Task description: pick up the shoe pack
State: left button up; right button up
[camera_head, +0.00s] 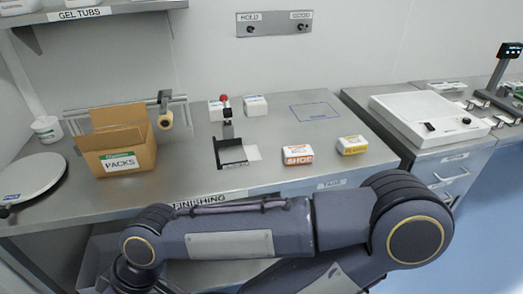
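The shoe pack (297,155) is a small white pack with an orange band that reads SHOE. It lies flat near the front edge of the steel bench (225,180), right of the middle. Nothing is touching it. One of my arms stretches across the bottom of the view, in front of the bench. No gripper fingers can be seen on it. Neither gripper shows in this view.
A yellow-banded pack (352,145) lies right of the shoe pack. A black fixture (232,152) stands to the left. An open carton labelled PACKS (122,160) and a round scale plate (32,176) are farther left. A blue-outlined area (314,111) behind is clear.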

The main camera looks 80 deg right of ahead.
aim_at(302, 155)
jog(key=k+l+z, duration=0.1)
jog(key=z, duration=3.3)
